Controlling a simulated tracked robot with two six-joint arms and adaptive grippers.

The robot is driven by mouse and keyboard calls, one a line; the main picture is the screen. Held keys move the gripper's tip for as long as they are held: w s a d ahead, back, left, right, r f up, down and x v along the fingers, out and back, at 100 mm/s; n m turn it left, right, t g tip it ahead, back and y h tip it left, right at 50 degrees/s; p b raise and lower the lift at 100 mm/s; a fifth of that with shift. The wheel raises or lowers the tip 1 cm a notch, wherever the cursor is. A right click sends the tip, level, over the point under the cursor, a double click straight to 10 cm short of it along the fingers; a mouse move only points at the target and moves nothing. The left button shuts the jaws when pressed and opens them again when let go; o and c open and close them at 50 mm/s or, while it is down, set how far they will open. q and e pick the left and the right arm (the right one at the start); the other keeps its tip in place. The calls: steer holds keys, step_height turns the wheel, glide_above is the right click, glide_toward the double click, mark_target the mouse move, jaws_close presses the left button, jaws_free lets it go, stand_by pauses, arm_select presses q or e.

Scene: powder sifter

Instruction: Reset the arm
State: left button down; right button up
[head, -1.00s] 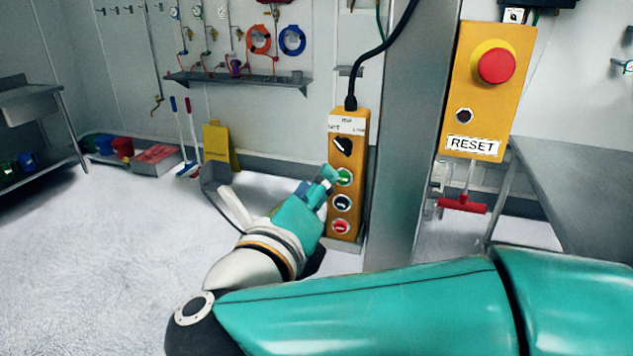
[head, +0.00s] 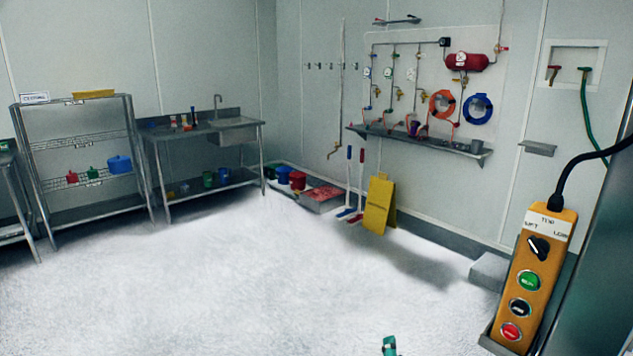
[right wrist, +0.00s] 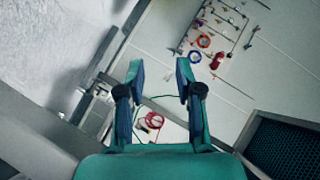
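My right gripper (right wrist: 159,75) is open and empty in the right wrist view, its two teal fingers well apart. Only a small teal part of mine shows at the bottom edge of the head view, apart from the control box. The orange control box (head: 532,277) hangs at the right of the head view. It has a black selector knob (head: 538,248), a green button (head: 529,280), a black button (head: 520,307) and a red button (head: 511,331). My left gripper is in neither view.
A yellow floor sign (head: 378,204), a wall shelf (head: 420,143), a sink table (head: 205,135) and a rack (head: 85,143) line the walls. The white floor (head: 240,275) in the middle is clear.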

steer(key=s+f+n+g+y, duration=0.3)
steer(key=s+f+n+g, duration=0.15)
steer(key=f, duration=0.85)
steer(key=s+a+f+n+g+y, duration=0.1)
steer(key=s+f+n+g, duration=0.3)
steer(key=s+f, duration=0.4)
steer(key=s+a+f+n+g+y+p, duration=0.1)
steer(key=s+f+n+g, duration=0.3)
steer(key=s+f, duration=0.4)
steer(key=s+a+g+y, duration=0.1)
steer(key=s, duration=0.5)
steer(key=shift+s+y, duration=0.2)
steer(key=shift+y, duration=0.2)
steer(key=shift+n, duration=0.25)
